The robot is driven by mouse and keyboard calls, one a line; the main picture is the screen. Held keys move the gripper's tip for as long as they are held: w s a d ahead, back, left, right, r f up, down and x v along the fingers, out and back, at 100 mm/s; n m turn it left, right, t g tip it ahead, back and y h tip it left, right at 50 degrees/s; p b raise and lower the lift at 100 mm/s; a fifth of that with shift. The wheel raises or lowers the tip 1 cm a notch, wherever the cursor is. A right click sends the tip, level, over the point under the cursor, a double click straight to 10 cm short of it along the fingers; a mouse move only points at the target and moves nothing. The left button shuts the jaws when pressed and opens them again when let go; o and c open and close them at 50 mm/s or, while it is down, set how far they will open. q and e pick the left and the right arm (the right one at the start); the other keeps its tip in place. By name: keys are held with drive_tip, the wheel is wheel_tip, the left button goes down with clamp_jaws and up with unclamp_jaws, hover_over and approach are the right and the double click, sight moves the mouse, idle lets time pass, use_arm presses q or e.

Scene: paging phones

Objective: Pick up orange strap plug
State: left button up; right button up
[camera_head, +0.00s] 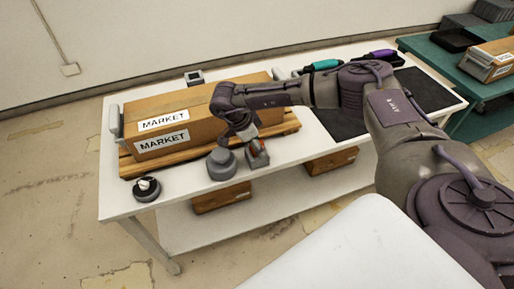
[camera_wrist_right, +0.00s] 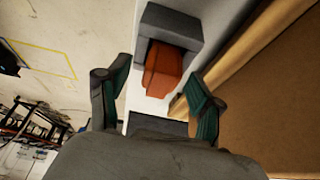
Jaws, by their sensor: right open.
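The orange strap plug (camera_wrist_right: 168,70) sits in a grey U-shaped holder (camera_wrist_right: 172,22) in the right wrist view. In the head view the orange plug (camera_head: 254,148) shows as a small patch at the white table's front edge, partly hidden by my gripper. My right gripper (camera_head: 243,128) reaches down over it from the right arm. In the wrist view my right gripper (camera_wrist_right: 152,92) is open, with one finger to each side of the plug's near end and nothing held. Contact with the plug cannot be told. My left gripper is not in view.
A cardboard box (camera_head: 195,105) marked MARKET stands on a wooden pallet (camera_head: 128,168) close behind the plug. A grey round object (camera_head: 221,163) stands just left of it. A dark round dish (camera_head: 147,190) lies at the front left. A black mat (camera_head: 425,90) covers the table's right side.

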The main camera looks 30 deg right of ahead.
clamp_jaws()
drive_tip(key=shift+r, duration=0.1)
